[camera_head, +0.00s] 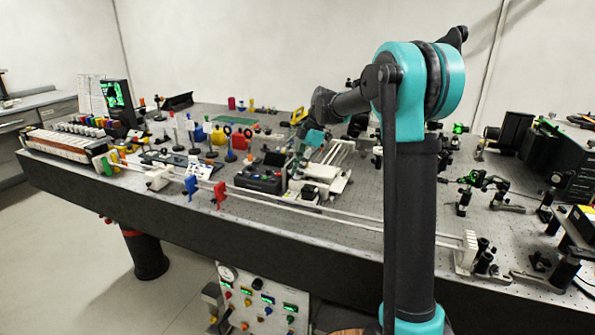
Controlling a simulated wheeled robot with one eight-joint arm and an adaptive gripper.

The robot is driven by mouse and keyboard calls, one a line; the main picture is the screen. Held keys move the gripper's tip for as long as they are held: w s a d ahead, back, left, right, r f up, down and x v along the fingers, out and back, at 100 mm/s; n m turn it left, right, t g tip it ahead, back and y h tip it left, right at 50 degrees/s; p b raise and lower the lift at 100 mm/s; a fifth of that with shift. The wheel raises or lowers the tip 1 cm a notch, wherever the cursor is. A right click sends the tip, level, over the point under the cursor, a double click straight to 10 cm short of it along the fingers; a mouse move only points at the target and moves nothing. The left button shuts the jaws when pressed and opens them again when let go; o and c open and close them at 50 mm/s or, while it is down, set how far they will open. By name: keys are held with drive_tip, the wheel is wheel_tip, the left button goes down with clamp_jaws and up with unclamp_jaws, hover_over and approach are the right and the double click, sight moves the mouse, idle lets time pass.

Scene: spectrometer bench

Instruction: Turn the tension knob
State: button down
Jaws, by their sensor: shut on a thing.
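My arm reaches left over the bench, and my gripper (301,157) points down at the pale device with white rails (325,178) near the middle of the bench. The gripper is small in this view and is shut on a small part there, which I take to be the tension knob. The fingers and the wrist hide the knob, so its shape and turn angle cannot be made out. A dark control box (260,180) with coloured buttons stands just left of the gripper.
Long white rails run along the front edge, with a blue clamp (191,186) and a red clamp (220,194) on them. Several optics posts crowd the bench behind. A black instrument (560,155) stands at the right.

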drive_tip(key=shift+w+n, duration=0.1)
drive_tip(key=shift+n, duration=0.5)
drive_tip(key=c, duration=1.7)
unclamp_jaws()
